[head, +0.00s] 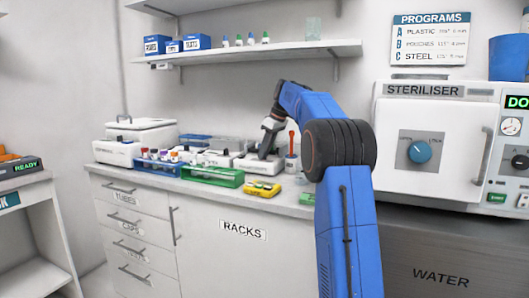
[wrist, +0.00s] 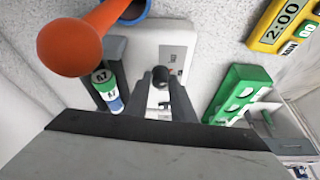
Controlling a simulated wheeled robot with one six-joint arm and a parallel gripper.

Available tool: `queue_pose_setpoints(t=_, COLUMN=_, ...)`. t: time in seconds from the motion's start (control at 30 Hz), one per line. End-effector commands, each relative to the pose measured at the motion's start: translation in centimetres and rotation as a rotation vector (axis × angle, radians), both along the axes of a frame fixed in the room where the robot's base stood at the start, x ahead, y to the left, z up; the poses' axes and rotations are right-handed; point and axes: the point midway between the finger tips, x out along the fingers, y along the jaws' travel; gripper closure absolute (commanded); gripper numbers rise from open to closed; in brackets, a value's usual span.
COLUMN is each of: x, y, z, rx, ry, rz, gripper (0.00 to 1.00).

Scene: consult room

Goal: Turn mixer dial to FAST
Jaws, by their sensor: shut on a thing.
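The mixer (wrist: 196,50) is a white box on the counter with a small grey panel on its top. Its dark round dial (wrist: 163,77) shows between my gripper's fingers in the wrist view. My gripper (wrist: 162,84) is shut on the dial, with one dark finger on each side. The dial's pointer and any FAST mark are too small to read. In the head view the mixer (head: 252,166) stands on the counter below my gripper (head: 266,152), and my arm reaches down to it; the dial is hidden there.
A yellow timer (head: 262,190) and a green rack (head: 212,178) lie in front of the mixer. An orange-tipped tool (wrist: 70,45) stands close beside my gripper, by a labelled vial (wrist: 106,88). The steriliser (head: 425,165) stands at the right.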

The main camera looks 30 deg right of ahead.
Motion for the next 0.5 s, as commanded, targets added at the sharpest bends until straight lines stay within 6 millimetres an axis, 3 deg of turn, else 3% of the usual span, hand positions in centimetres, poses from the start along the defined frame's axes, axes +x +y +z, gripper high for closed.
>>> queue_pose_setpoints(t=0.5, x=0.31, y=-0.31, z=-0.12, rx=0.001, ry=0.002, rz=0.450, gripper=1.00)
